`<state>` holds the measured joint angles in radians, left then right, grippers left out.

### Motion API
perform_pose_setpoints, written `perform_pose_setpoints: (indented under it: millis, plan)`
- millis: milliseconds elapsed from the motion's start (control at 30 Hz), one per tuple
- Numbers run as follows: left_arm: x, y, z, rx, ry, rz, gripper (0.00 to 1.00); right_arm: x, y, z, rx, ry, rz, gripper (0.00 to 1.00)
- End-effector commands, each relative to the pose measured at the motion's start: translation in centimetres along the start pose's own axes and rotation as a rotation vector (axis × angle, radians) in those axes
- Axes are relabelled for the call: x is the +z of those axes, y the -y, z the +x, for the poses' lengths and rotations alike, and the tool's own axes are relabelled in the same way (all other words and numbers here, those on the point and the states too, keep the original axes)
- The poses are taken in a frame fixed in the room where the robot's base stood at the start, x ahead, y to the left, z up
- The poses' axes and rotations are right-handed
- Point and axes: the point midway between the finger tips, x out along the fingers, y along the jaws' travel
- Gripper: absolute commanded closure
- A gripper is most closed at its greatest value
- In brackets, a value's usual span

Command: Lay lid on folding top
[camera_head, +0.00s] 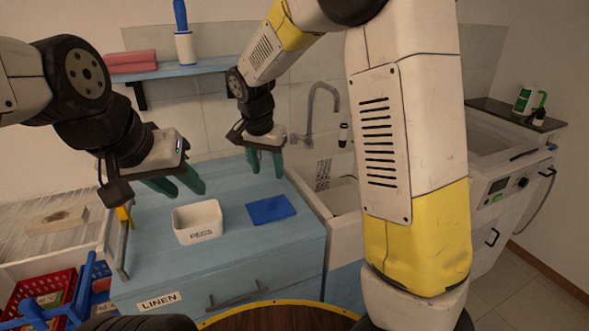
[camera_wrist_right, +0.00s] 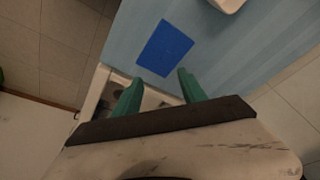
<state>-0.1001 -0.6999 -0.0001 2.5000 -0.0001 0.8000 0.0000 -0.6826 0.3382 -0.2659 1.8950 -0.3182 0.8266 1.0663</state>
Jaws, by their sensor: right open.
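A flat blue rectangular panel (camera_head: 271,208), which looks like the lid, lies on the light-blue folding top (camera_head: 255,235) to the right of the white PEGS box (camera_head: 198,222). It also shows in the right wrist view (camera_wrist_right: 165,48), just beyond the fingertips. My right gripper (camera_head: 266,170) is open and empty, above the back of the top and apart from the panel. My left gripper (camera_head: 184,192) is open with nothing between its green fingers, above the top behind and left of the PEGS box.
A sink with a tap (camera_head: 322,95) adjoins the top on the right. A wall shelf (camera_head: 190,69) hangs above the back. A drying rack (camera_head: 50,235) and a red basket (camera_head: 40,290) stand at the left. The front strip of the top is clear.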

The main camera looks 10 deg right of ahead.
Motion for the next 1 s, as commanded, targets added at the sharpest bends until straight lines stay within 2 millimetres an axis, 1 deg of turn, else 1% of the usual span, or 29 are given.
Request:
perform_pose_setpoints:
  millis: [33,67,100,167,200,233,300,367,400,500,600,733,833,1000]
  plan:
    - [0.0,0.0,0.0,0.000,0.000,0.000,0.64,-0.3,-1.7,-1.4,-0.030,0.008,-0.005,0.51]
    - [0.0,0.0,0.0,0.000,0.000,0.000,0.64,-0.2,-2.7,-2.2,-0.050,0.015,-0.015,0.51]
    - [0.0,0.0,0.0,0.000,0.000,0.000,0.64,-0.1,-4.2,-3.4,-0.078,0.020,-0.033,0.51]
    - [0.0,0.0,0.0,0.000,0.000,0.000,0.64,0.2,-6.6,-5.3,-0.124,0.023,-0.066,0.51]
    - [0.0,0.0,0.0,0.000,0.000,0.000,0.64,0.7,-8.2,-6.4,-0.155,0.020,-0.090,0.51]
    - [0.0,0.0,0.0,0.000,0.000,0.000,0.64,1.0,-9.4,-7.3,-0.176,0.014,-0.111,0.51]
    - [0.0,0.0,0.0,0.000,0.000,0.000,0.64,2.1,-11.9,-9.1,-0.223,-0.005,-0.156,0.51]
    - [0.0,0.0,0.0,0.000,0.000,0.000,0.64,3.2,-14.0,-10.4,-0.259,-0.031,-0.199,0.51]
    - [0.0,0.0,0.0,0.000,0.000,0.000,0.64,4.0,-15.4,-11.2,-0.280,-0.051,-0.226,0.51]
    - [0.0,0.0,0.0,0.000,0.000,0.000,0.64,6.2,-18.2,-12.8,-0.315,-0.111,-0.297,0.51]
    - [0.0,0.0,0.0,0.000,0.000,0.000,0.64,8.3,-20.2,-13.6,-0.332,-0.169,-0.359,0.51]
    - [0.0,0.0,0.0,0.000,0.000,0.000,0.64,10.1,-21.7,-14.1,-0.335,-0.223,-0.415,0.51]
    - [0.0,0.0,0.0,0.000,0.000,0.000,0.64,10.7,-22.1,-14.1,-0.333,-0.244,-0.440,0.51]
    - [0.0,0.0,0.0,0.000,0.000,0.000,0.64,10.9,-22.2,-14.1,-0.332,-0.249,-0.448,0.51]
